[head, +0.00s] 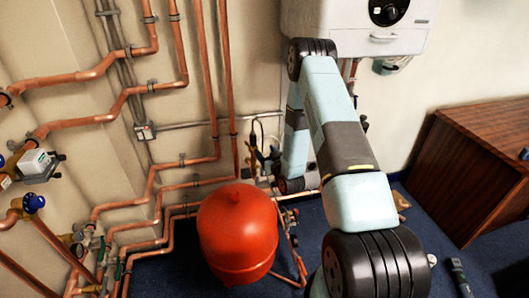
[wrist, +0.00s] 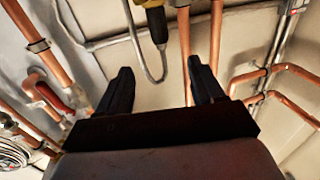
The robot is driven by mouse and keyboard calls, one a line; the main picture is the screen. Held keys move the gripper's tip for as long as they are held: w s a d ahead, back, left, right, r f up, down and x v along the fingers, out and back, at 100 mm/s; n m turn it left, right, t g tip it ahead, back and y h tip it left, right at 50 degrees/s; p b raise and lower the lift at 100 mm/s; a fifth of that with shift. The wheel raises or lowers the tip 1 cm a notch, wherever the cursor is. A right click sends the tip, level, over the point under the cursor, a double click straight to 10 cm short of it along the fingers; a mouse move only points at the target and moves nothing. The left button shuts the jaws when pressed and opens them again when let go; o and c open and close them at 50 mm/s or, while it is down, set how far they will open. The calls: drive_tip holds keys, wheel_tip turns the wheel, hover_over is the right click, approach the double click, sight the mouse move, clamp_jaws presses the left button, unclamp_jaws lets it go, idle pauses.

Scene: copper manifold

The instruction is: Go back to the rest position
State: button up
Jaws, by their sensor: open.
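My gripper (wrist: 158,88) shows in the wrist view with its two dark fingers apart and nothing between them. Beyond the fingers are the pale wall and vertical copper pipes (wrist: 184,50). A yellow and black fitting (wrist: 156,20) with a grey hose hangs just past the fingers at the top. Whether the fingers touch anything there is hard to tell, but a gap seems to show. In the head view my arm reaches from the lower right up and then down toward the wall pipes; the gripper is not clearly visible there.
A red tank (head: 237,235) stands on the blue floor (head: 170,275), left of my arm. Copper pipes (head: 200,70) line the wall. A white boiler (head: 365,25) hangs above my arm. A wooden cabinet (head: 470,170) stands at right. Valves with blue handles (head: 33,203) are at far left.

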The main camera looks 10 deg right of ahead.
wheel_tip(320, 180, up, 9)
drive_tip(key=w+g, duration=0.2)
drive_tip(key=w, duration=0.1)
drive_tip(key=s+d+r+g+h, duration=0.15)
drive_tip(key=s+r, duration=0.25)
drive_tip(key=r, duration=0.7)
drive_tip(key=s+d+r+g+h, duration=0.1)
drive_tip(key=s+r+g+h, duration=0.3)
drive_tip(key=r, duration=0.7)
drive_tip(key=s+r+m+g+y, duration=0.1)
drive_tip(key=s+r, duration=0.5)
drive_tip(key=s, duration=1.2)
drive_tip(key=s+a+r+m+g, duration=0.1)
drive_tip(key=s+r+g, duration=0.2)
drive_tip(key=s, duration=1.6)
wheel_tip(320, 180, up, 3)
drive_tip(key=shift+s+a+r+y, duration=0.15)
drive_tip(key=shift+a+y, duration=0.15)
drive_tip(key=shift+y, duration=0.05)
